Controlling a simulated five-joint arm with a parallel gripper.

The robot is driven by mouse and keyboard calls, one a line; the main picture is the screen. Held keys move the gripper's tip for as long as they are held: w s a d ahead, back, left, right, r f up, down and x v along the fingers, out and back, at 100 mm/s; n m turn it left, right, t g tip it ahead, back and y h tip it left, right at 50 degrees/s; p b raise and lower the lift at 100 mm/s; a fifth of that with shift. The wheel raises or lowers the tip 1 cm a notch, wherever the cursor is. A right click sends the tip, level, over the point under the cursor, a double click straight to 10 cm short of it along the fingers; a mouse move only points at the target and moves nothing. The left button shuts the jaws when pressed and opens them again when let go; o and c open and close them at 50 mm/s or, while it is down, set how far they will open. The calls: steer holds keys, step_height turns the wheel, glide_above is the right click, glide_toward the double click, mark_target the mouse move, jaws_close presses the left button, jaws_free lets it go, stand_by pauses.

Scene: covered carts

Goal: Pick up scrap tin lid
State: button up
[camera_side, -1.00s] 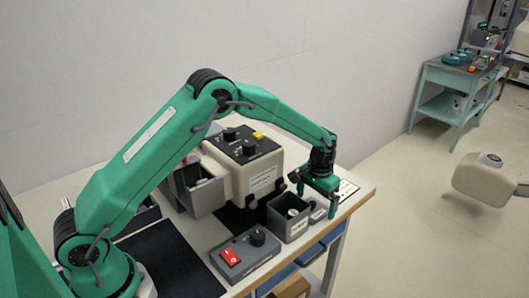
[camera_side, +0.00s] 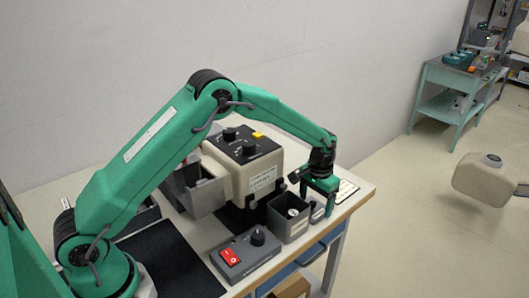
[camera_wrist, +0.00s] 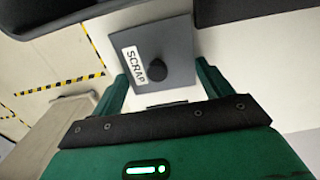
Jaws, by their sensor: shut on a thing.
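The scrap tin lid is a grey square plate (camera_wrist: 178,45) with a white "SCRAP" label and a round black knob, in the wrist view. It sits between the two green fingers of my gripper (camera_wrist: 162,82). In the side view my gripper (camera_side: 317,195) points down at the bench's right end, just right of an open grey tin (camera_side: 293,228). A small grey piece that looks like the lid (camera_side: 316,212) shows low between the fingers. My gripper is shut on the lid; the exact contact points are hard to see.
A cream machine with black knobs (camera_side: 243,168) stands left of the tin. A grey switch box with a red switch (camera_side: 243,258) is nearer the front. A dark mat (camera_side: 170,265) lies left. The bench edge (camera_side: 350,212) is close to my gripper.

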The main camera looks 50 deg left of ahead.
steer(key=shift+r, duration=0.1)
step_height(320, 180, up, 10)
stand_by(0.6)
stand_by(0.5)
step_height(320, 180, up, 17)
steer(key=s+a+n, duration=0.1)
steer(key=s+n, duration=1.1)
steer(key=n, duration=0.6)
step_height(320, 180, down, 11)
steer(key=shift+w, duration=0.2)
steer(key=shift+f, duration=0.25)
steer(key=shift+f, duration=2.95)
